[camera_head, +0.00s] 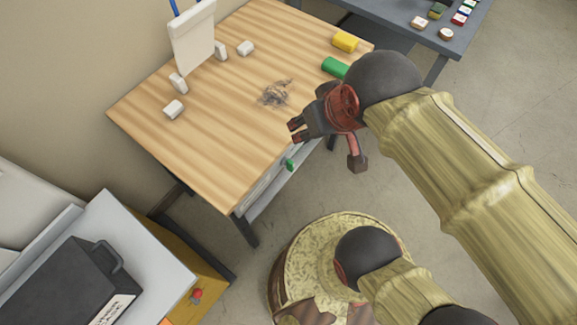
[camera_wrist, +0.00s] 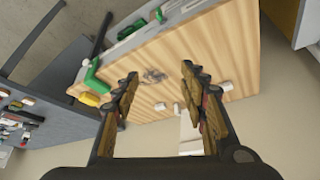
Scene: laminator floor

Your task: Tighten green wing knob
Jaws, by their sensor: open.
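A small green knob (camera_head: 290,165) shows at the front side of the wooden table, just below the tabletop edge. In the wrist view, green parts (camera_wrist: 132,29) show along the grey strip at the table edge; I cannot tell which is the wing knob. My gripper (camera_head: 296,131) is above the table's front right edge, above the knob and apart from it. In the wrist view my gripper (camera_wrist: 160,78) has its fingers spread with nothing between them, pointing over the tabletop.
The wooden table (camera_head: 170,140) carries a green block (camera_head: 335,67), a yellow block (camera_head: 345,41), several white blocks, a white upright panel (camera_head: 193,42) and a dark tangle (camera_head: 275,93). A grey table (camera_head: 390,12) stands behind. A black case (camera_head: 75,285) is at lower left.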

